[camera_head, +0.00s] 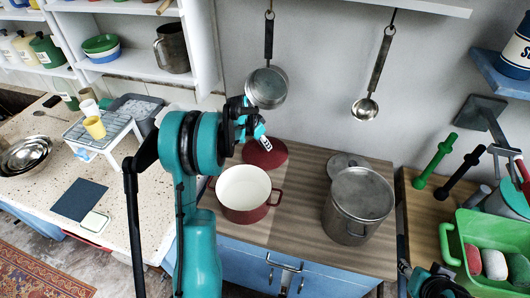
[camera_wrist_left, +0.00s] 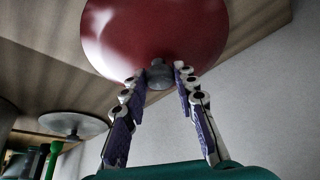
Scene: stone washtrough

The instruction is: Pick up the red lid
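The red lid (camera_head: 265,152) lies on the wooden counter behind the red pot (camera_head: 245,194), which is open with a cream inside. My left gripper (camera_head: 262,132) is at the lid from above. In the left wrist view the lid (camera_wrist_left: 155,35) shows its grey knob (camera_wrist_left: 159,74) between my left fingertips (camera_wrist_left: 160,77). The fingers are apart, one on each side of the knob, with a small gap visible on each side. What seems to be part of my right gripper (camera_head: 437,283) shows dark at the bottom right; its fingers are not clear.
A tall grey pot (camera_head: 358,206) stands right of the red pot, with a grey lid (camera_head: 346,163) behind it. A pan (camera_head: 267,87) and a ladle (camera_head: 365,108) hang on the wall above. A green crate (camera_head: 452,245) is at the right.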

